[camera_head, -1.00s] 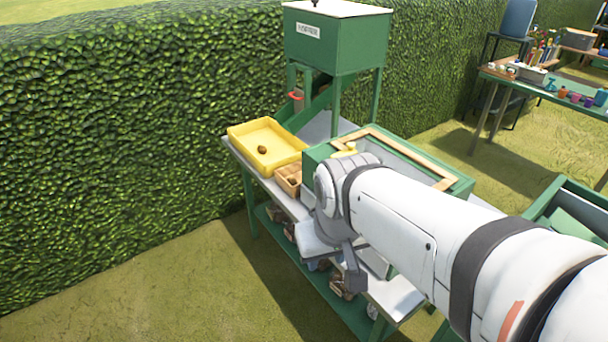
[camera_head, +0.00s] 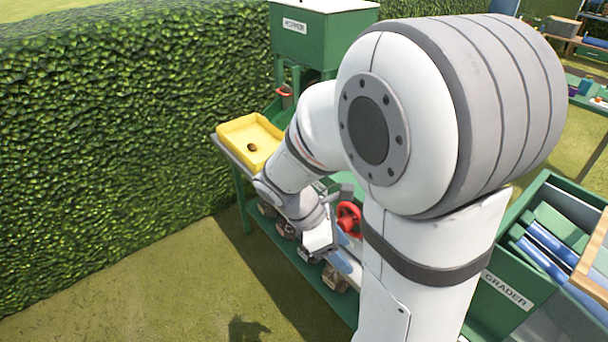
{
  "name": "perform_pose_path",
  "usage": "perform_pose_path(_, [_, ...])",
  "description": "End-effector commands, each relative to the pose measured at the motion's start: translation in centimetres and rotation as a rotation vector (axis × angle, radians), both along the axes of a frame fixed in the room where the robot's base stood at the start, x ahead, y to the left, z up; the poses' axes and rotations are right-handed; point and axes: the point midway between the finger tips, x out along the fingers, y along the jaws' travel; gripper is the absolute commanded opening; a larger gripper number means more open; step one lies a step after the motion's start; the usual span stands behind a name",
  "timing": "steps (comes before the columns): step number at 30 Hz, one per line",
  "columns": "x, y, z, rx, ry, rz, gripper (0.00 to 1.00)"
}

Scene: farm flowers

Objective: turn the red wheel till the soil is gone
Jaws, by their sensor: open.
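The red wheel (camera_head: 348,218) is mounted at the front side of the green bench, partly hidden behind my arm. My gripper (camera_head: 338,258) hangs just left of and below the wheel, at the bench's front edge. Its jaws are open, but they are small and partly hidden here. I cannot tell whether it touches the wheel; it does not appear to hold it. No soil can be made out; my arm hides much of the bench top behind the wheel.
A yellow tray (camera_head: 240,133) with one brown lump (camera_head: 252,147) sits at the bench's far left end. A green hopper (camera_head: 318,40) stands behind it. A green bin labelled GRADER (camera_head: 507,290) with blue rollers stands at right. A hedge (camera_head: 120,130) lines the back; grass lies open at front left.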

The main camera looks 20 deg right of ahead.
Motion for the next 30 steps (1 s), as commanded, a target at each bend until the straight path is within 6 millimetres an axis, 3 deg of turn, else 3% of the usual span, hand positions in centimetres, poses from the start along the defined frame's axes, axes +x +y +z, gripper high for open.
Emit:
perform_pose_path(8, [4.5,-2.4,-3.0,-0.169,0.702,0.666,0.59])
perform_pose_path(15, [9.2,-2.3,-6.9,-0.287,1.376,1.132,0.59])
perform_pose_path(22, [12.5,-0.8,-11.4,-0.378,1.93,1.388,0.59])
perform_pose_path(30, [13.7,-0.2,-13.6,-0.421,2.179,1.464,0.59])
